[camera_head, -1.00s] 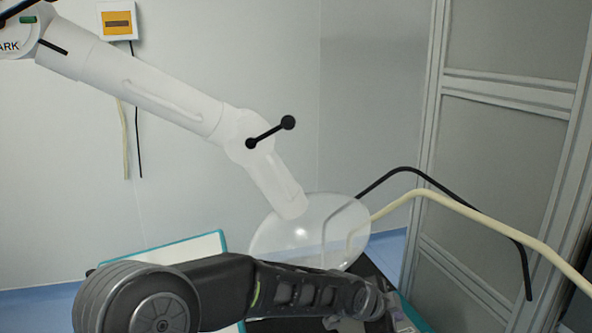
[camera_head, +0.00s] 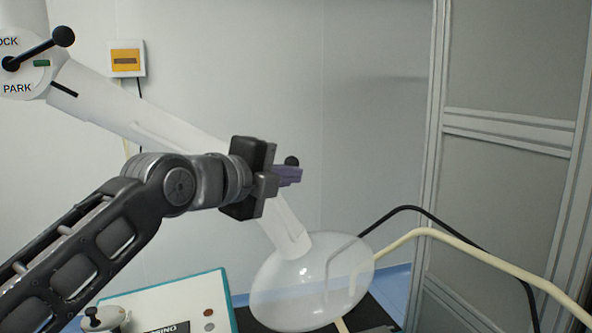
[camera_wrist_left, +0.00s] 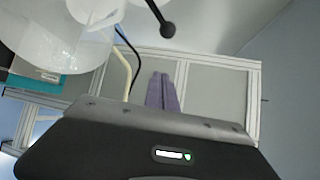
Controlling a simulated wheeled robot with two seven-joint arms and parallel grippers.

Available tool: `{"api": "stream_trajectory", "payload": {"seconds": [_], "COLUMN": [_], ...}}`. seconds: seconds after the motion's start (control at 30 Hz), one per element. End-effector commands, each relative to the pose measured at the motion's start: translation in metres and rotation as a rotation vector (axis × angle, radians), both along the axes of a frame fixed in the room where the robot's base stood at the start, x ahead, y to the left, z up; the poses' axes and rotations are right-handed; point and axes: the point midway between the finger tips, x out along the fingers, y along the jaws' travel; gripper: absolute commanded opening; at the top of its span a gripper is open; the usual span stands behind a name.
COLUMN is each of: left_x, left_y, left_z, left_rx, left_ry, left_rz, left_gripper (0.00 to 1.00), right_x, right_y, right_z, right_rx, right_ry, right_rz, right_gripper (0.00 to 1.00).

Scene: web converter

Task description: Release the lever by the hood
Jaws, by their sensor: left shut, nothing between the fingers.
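The lever by the hood is a black rod with ball ends. In the head view only its upper ball (camera_head: 291,161) shows, behind my gripper; the rest is hidden. In the left wrist view the lever (camera_wrist_left: 160,16) hangs at the top, its ball end beyond and apart from my fingertips in the picture. The clear dome-shaped hood (camera_head: 312,285) hangs at the end of the white jointed arm (camera_head: 150,110). My left gripper (camera_head: 298,175) has purple fingers, shut and empty, beside the lever joint. The fingers also show in the left wrist view (camera_wrist_left: 162,78). My right gripper is not in view.
Another black lever (camera_head: 38,49) sits on a dial marked PARK at upper left. A white panel with teal edging (camera_head: 165,303) lies below my arm. Black and cream hoses (camera_head: 440,236) curve right of the hood, before a grey framed partition (camera_head: 510,90).

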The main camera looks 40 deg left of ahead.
Motion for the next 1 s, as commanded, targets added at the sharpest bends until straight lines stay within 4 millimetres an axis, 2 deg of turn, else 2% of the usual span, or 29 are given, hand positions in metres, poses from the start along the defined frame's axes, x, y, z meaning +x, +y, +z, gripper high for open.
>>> {"api": "stream_trajectory", "payload": {"seconds": [0.27,0.63,0.8,1.0], "left_x": [0.026,0.098,0.088,0.083], "left_y": [0.001,0.005,0.029,0.041], "left_z": [-0.004,-0.016,-0.009,-0.01], "left_rx": [-0.001,-0.002,-0.004,-0.002], "left_ry": [0.005,0.004,-0.002,0.001], "left_rz": [0.0,-0.001,-0.001,-0.001], "left_gripper": [0.0,0.0,0.0,0.0], "right_x": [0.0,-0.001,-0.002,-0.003], "right_y": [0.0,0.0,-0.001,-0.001], "right_z": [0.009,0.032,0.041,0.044], "right_rx": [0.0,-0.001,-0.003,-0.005], "right_ry": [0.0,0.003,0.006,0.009], "right_rz": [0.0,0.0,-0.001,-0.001], "right_gripper": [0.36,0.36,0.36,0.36]}}
